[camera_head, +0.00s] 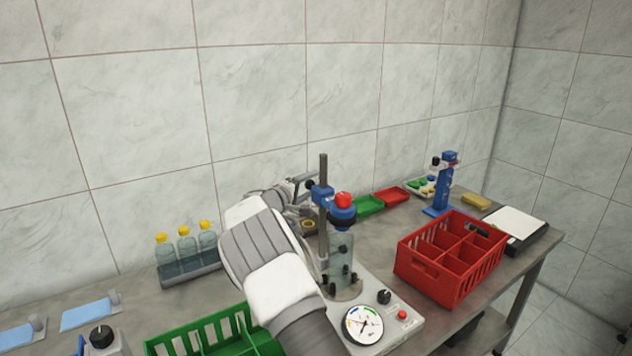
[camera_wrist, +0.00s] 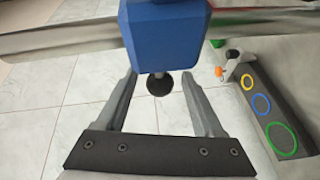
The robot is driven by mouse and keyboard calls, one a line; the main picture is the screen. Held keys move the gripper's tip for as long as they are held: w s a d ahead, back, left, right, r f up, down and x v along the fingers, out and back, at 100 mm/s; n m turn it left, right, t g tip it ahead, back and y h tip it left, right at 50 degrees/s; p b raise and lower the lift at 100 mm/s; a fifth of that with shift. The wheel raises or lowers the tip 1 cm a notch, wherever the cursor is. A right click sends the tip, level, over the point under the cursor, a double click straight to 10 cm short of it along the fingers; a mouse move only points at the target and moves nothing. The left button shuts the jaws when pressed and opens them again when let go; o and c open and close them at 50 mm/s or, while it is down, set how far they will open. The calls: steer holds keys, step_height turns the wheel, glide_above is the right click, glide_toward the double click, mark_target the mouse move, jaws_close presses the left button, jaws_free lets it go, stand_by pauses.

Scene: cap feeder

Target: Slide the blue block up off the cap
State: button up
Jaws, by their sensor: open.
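The blue block (camera_head: 322,196) sits on an upright metal post (camera_head: 323,168) of the capping stand, with a blue arm and red knob (camera_head: 343,200) beside it. A clear bottle (camera_head: 341,259) stands under the dark head; its cap is hidden. In the wrist view the blue block (camera_wrist: 165,35) fills the top middle, with a black ball knob (camera_wrist: 160,84) sticking out from it. My gripper (camera_wrist: 159,74) is open, its fingers on either side of the knob with gaps showing. In the head view my gripper (camera_head: 300,190) is left of the post, partly hidden.
A gauge (camera_head: 363,324) is on the stand's base. A red crate (camera_head: 430,269) is on the right and a green crate (camera_head: 205,340) at front left. Yellow-capped bottles (camera_head: 184,242) stand in a rack behind my arm. A blue stand (camera_head: 440,190) is further back.

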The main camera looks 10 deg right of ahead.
steer(key=shift+x, duration=1.65)
jaws_close()
steer(key=shift+r, duration=0.1)
